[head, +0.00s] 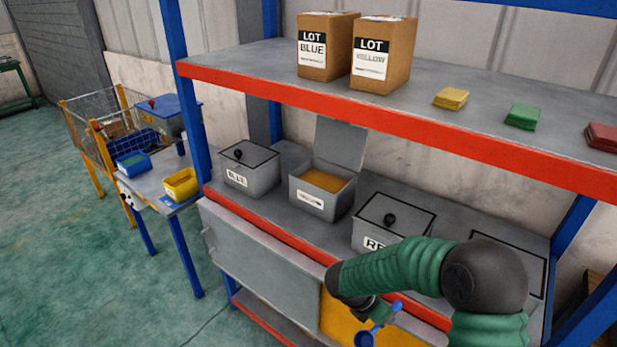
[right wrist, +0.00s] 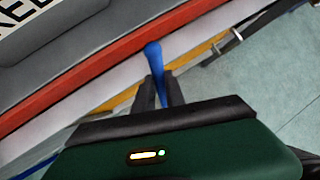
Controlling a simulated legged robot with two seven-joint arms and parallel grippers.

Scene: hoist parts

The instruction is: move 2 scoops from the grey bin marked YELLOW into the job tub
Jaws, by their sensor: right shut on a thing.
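The grey bin marked YELLOW (head: 309,201) stands on the lower shelf with its lid (head: 340,143) raised. Yellow-orange material (head: 325,179) shows inside it. My right gripper (head: 374,311) is in front of the shelf, low and to the right of that bin. It is shut on a blue scoop (head: 365,339), whose handle also shows between the fingers (right wrist: 160,88) in the right wrist view. The scoop's contents cannot be made out. A yellow tub (head: 181,185) and a blue tub (head: 133,164) stand on the side table; I cannot tell which is the job tub. My left gripper is out of view.
Closed grey bins marked BLUE (head: 248,170) and RE... (head: 385,222) flank the open bin. The upper shelf (head: 235,67) overhangs them, carrying LOT boxes (head: 380,60) and coloured packets (head: 450,99). A blue bin with a red knob (head: 172,116) stands behind the side table (head: 160,200).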

